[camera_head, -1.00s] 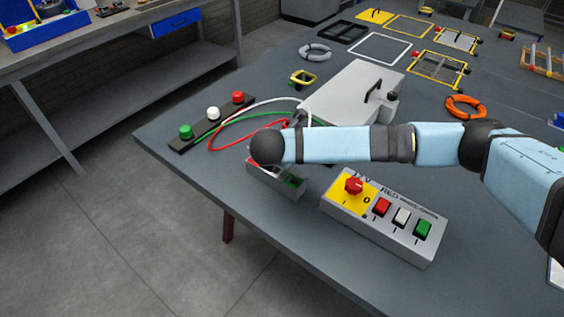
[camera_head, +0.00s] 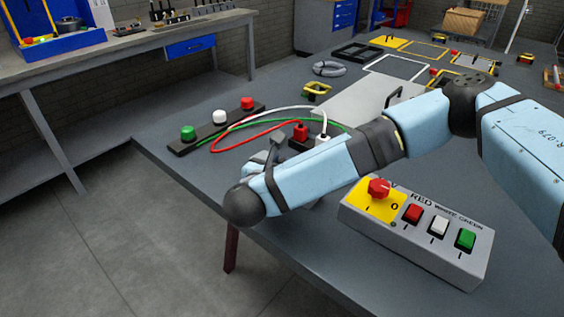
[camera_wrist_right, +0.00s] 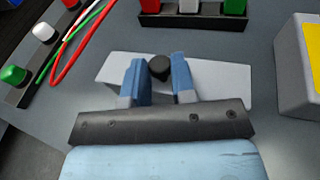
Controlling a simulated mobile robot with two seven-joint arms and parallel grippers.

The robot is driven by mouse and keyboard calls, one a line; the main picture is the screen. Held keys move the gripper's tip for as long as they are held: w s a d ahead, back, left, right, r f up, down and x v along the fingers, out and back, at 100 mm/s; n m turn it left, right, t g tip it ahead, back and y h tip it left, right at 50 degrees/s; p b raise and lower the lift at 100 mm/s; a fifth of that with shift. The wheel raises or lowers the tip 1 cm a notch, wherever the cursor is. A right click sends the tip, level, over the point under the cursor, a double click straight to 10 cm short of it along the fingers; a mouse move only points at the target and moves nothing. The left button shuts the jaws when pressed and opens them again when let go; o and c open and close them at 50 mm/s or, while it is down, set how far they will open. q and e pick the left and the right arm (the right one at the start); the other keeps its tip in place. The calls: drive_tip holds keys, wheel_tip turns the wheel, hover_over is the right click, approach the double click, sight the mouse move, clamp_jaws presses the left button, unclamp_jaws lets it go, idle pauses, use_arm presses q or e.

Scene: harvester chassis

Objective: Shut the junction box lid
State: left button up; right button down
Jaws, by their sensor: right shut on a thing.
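In the right wrist view the junction box lid (camera_wrist_right: 222,80) is a pale grey plate with a round black knob (camera_wrist_right: 160,67). My right gripper (camera_wrist_right: 159,63) has its blue fingers shut on this knob, one on each side. Beyond the lid is the dark near side of the junction box (camera_wrist_right: 190,20), with red, white and green blocks in a row. The lid lies on the near side of the box and does not cover these blocks. My left gripper is not in view.
A strip with green, white and red buttons (camera_head: 216,128) lies left, with coloured cables running from it. A control panel (camera_head: 415,232) with a red knob stands right of my arm. The table's front edge is close.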

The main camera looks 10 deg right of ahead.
use_arm(q)
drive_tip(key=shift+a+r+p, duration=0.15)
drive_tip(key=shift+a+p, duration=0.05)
drive_tip(key=shift+p, duration=0.35)
use_arm(e)
drive_tip(key=shift+s+a+f+t+h, duration=0.1)
drive_tip(key=shift+f+t+h, duration=0.2)
drive_tip(key=shift+t, duration=0.1)
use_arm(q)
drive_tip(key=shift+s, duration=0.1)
use_arm(e)
drive_tip(key=c, duration=0.9)
unclamp_jaws()
drive_tip(key=shift+c, duration=0.2)
drive_tip(key=shift+s+a+r+p, duration=0.2)
drive_tip(key=shift+s+a+p, duration=0.15)
drive_tip(key=shift+a, duration=0.1)
use_arm(q)
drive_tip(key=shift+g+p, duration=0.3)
drive_tip(key=shift+p, duration=0.05)
use_arm(e)
drive_tip(key=v, duration=1.2)
drive_tip(key=shift+s, duration=0.4)
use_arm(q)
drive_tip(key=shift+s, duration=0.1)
use_arm(e)
drive_tip(key=shift+f, duration=0.1)
